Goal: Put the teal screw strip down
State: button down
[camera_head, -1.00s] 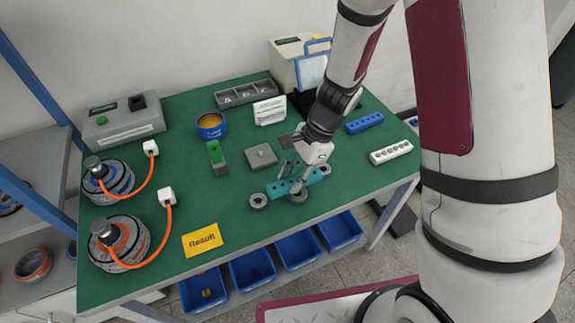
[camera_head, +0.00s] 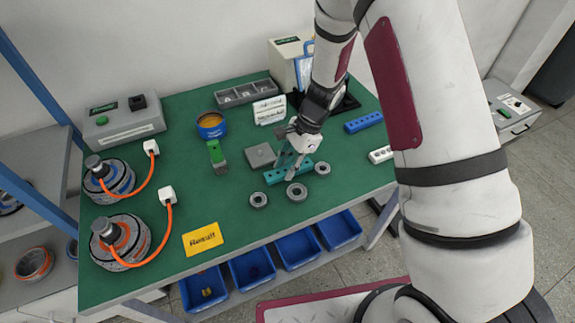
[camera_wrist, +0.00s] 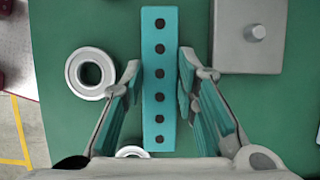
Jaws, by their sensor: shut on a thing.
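The teal screw strip (camera_head: 276,178) is a flat bar with a row of dark holes, near the middle of the green table. In the wrist view the strip (camera_wrist: 152,100) runs lengthwise between my two fingers. My gripper (camera_head: 297,170) is shut on the strip's sides and points down; its fingertips (camera_wrist: 160,64) flank the strip. Whether its underside touches the table is hard to tell. My fingers hide part of the strip in the head view.
Metal rings (camera_head: 258,199), (camera_head: 297,193) and (camera_head: 322,168) lie in front and to the right. A grey block (camera_head: 260,155) is close behind left. A blue strip (camera_head: 363,122) and a white strip (camera_head: 380,154) lie right. Green table (camera_head: 235,225) is clear at front.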

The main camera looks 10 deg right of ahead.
jog(key=shift+f, duration=0.1)
jog(key=c, duration=1.2)
grip_release()
jog(key=shift+c, duration=0.2)
